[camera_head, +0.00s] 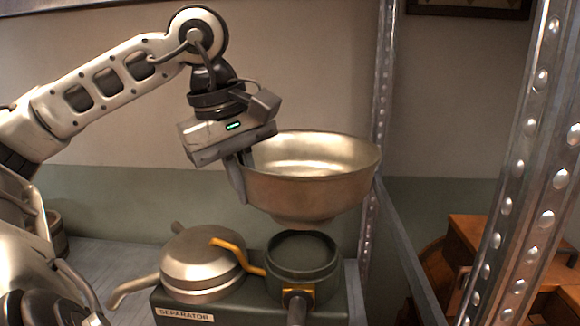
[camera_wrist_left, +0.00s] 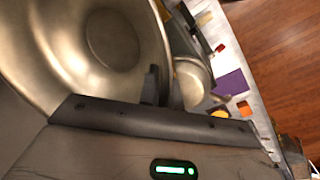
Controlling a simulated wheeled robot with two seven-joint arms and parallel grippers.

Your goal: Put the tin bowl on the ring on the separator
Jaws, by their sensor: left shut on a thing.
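The tin bowl (camera_head: 320,190) is a wide metal bowl with a small foot. My left gripper (camera_head: 243,172) is shut on the bowl's left rim and holds it roughly level in the air. In the left wrist view the bowl (camera_wrist_left: 95,50) fills the upper left, its inside empty. The separator (camera_head: 250,300) is a dark green base with a "SEPARATOR" label. Its dark round ring (camera_head: 302,256) stands at the right of the base, below the bowl's foot, with a gap between them. My right gripper does not show.
A domed metal lid with spouts (camera_head: 200,258) sits on the separator's left, with a yellow-orange lever (camera_head: 236,256) beside the ring. A metal shelf post (camera_head: 382,100) rises close to the bowl's right side. A wooden object (camera_head: 480,260) stands at the right.

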